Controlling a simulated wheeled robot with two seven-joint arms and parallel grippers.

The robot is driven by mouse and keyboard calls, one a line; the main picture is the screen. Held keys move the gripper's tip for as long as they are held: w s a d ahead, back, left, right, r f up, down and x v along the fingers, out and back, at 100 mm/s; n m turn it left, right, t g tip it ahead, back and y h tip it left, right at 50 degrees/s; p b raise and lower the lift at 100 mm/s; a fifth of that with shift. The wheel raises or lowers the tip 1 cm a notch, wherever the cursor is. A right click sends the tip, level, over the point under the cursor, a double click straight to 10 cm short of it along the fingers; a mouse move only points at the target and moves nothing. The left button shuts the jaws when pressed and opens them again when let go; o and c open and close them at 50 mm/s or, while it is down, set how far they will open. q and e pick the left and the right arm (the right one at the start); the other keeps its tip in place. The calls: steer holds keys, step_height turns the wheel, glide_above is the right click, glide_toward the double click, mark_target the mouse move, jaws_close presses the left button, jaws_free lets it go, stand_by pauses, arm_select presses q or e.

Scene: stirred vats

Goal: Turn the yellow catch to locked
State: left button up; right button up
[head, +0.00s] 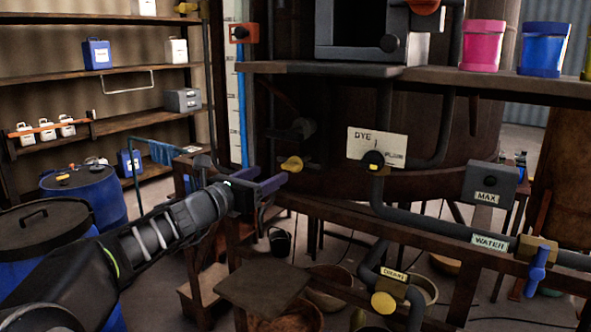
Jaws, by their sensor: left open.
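A yellow catch (292,164) sits on the dark vat's side, left of the DYE label. No lock marking is readable on it, so I cannot tell its setting. My left gripper (271,177) reaches in from the left with its two bluish fingers apart and empty. Its fingertips are just left of and slightly below the catch in the picture; I see no grip on it, and the depth gap is unclear. My right gripper is not in view.
A round yellow piece (383,303) is on the DRAIN pipe and a blue-handled valve (537,268) on the WATER pipe. A wooden rail (400,234) crosses in front. A shelf (450,75) holds pink (483,47) and blue (543,50) tubs. Blue drums (88,192) stand left.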

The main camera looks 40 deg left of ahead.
mark_target(288, 167)
arm_select(q)
steer(key=shift+w+p, duration=0.9)
steer(key=shift+w, duration=3.15)
steer(key=shift+c, duration=0.2)
steer(key=shift+f, duration=0.1)
jaws_close()
